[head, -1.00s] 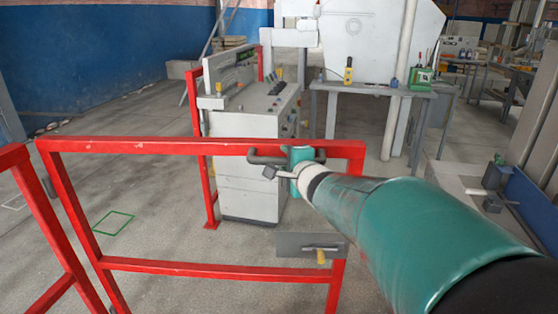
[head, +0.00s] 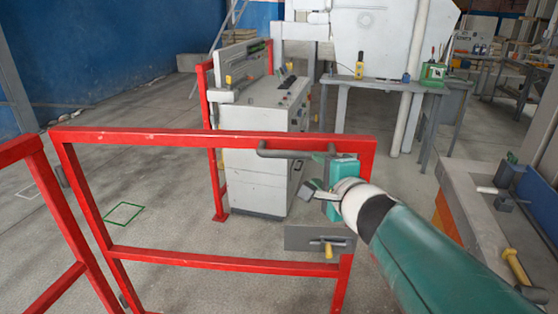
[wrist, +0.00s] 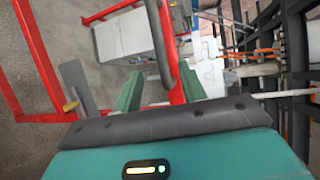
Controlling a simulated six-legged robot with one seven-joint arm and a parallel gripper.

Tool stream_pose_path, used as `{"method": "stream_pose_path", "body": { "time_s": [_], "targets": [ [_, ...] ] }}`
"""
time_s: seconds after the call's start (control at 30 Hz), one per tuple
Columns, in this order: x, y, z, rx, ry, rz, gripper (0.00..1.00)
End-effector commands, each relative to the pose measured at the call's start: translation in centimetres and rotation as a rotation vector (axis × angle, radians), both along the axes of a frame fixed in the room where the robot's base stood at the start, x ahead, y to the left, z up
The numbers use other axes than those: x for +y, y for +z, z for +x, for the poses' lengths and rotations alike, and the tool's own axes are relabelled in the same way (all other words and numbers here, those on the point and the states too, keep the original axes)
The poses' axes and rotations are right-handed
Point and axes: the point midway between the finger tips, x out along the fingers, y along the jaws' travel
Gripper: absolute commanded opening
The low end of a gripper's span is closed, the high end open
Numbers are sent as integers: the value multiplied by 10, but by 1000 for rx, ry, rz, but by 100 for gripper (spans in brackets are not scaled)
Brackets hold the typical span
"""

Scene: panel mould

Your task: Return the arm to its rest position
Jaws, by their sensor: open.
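My gripper (head: 320,180) is at the end of my teal arm, just in front of the upper right corner of the red gate (head: 210,138). Its two green fingers are apart in the wrist view (wrist: 160,92). The gate's dark handle bar (head: 285,153) runs along the top rail, near the fingers. In the wrist view the bar (wrist: 163,45) appears in line with the space between the fingers; I cannot tell whether it lies between them or beyond. Nothing is held.
A grey plate with a yellow latch handle (head: 327,248) sits low on the gate's right post. A grey control cabinet (head: 255,150) stands behind the gate. A low grey bench (head: 470,185) is at right, near my arm. Open concrete floor lies left.

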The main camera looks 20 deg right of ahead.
Motion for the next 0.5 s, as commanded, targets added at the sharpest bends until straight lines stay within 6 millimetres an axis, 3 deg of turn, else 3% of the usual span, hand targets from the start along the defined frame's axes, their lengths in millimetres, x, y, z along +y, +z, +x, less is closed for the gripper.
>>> {"method": "stream_pose_path", "body": {
  "time_s": [0.5],
  "targets": [
    [0,1,-7,1,0,0,41]
  ]
}}
